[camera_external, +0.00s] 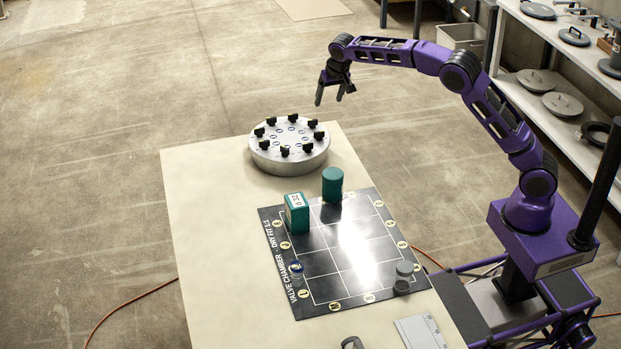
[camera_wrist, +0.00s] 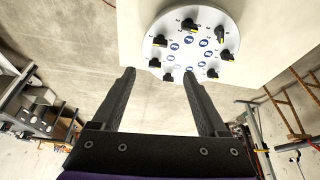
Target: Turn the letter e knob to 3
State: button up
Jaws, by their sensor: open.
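A round grey metal dial unit (camera_external: 277,163) sits at the far end of the table, with several black knobs in a ring on its top. The unit also shows in the wrist view (camera_wrist: 204,28), where the knobs have yellow marks and small letters beside them. The letters are too small to read surely, so I cannot tell which knob is e or where it points. My gripper (camera_external: 331,103) is open and empty, above and beyond the unit in the external view. In the wrist view its fingers (camera_wrist: 158,85) point toward the unit and are apart from the knobs.
A black gridded board (camera_external: 316,301) lies on the cream table (camera_external: 210,270). On it stand a green box (camera_external: 297,214), a green cylinder (camera_external: 332,183), a grey cylinder (camera_external: 404,270) and a small blue-ringed piece (camera_external: 296,268). Shelves (camera_external: 555,110) stand at right.

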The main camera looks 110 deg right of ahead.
jog(key=m+p, duration=0.1)
jog(key=p, duration=0.1)
send_near(319, 132)
jog(key=shift+g, duration=0.3)
jog(key=x, duration=0.8)
jog(key=shift+w+d+f, duration=0.15)
jog(key=shift+w+f, duration=0.05)
jog(key=shift+f, duration=0.1)
jog(key=shift+c, duration=0.2)
jog(key=shift+b, duration=0.35)
grip_shut()
